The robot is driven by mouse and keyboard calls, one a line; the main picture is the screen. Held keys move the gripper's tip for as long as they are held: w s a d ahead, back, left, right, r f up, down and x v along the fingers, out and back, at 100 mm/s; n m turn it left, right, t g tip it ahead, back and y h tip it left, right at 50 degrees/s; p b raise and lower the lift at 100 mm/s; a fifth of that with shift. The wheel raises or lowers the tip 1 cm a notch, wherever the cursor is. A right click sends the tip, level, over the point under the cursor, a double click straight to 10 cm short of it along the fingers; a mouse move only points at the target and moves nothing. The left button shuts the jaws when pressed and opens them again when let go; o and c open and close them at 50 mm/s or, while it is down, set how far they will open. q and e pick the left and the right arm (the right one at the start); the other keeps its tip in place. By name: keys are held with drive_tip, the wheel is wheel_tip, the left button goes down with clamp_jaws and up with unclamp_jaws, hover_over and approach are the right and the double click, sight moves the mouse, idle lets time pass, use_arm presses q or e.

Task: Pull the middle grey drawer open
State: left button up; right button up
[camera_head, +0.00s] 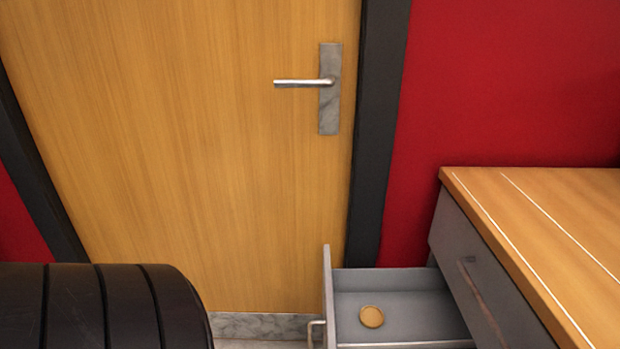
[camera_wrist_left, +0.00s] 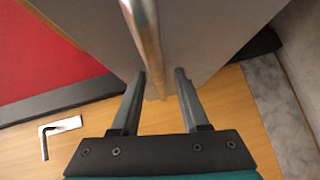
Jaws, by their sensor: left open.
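A grey drawer (camera_head: 400,309) below the cabinet's top drawer stands pulled out in the head view, with its inside showing and its front panel at the left. Its metal handle (camera_head: 316,331) is partly cut off by the picture's bottom edge. In the left wrist view my left gripper (camera_wrist_left: 160,74) is open. A metal bar handle (camera_wrist_left: 147,35) on a grey drawer front (camera_wrist_left: 210,30) runs down between its two fingers. I cannot tell whether a finger touches the bar. The left gripper does not show in the head view, and my right gripper shows in neither view.
A round gold-coloured object (camera_head: 371,316) lies inside the open drawer. The grey top drawer (camera_head: 460,245) is shut under the wooden top (camera_head: 550,215). A wooden door (camera_head: 190,130) with a lever handle (camera_head: 305,83) stands behind. A black ribbed shape (camera_head: 90,305) fills the lower left.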

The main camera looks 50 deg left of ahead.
use_arm(q)
drive_tip(key=shift+s, duration=0.3)
drive_tip(key=s+d+r+p, duration=0.2)
drive_tip(key=s, duration=1.2)
drive_tip(key=shift+s+p, duration=0.2)
drive_tip(key=shift+p, duration=0.1)
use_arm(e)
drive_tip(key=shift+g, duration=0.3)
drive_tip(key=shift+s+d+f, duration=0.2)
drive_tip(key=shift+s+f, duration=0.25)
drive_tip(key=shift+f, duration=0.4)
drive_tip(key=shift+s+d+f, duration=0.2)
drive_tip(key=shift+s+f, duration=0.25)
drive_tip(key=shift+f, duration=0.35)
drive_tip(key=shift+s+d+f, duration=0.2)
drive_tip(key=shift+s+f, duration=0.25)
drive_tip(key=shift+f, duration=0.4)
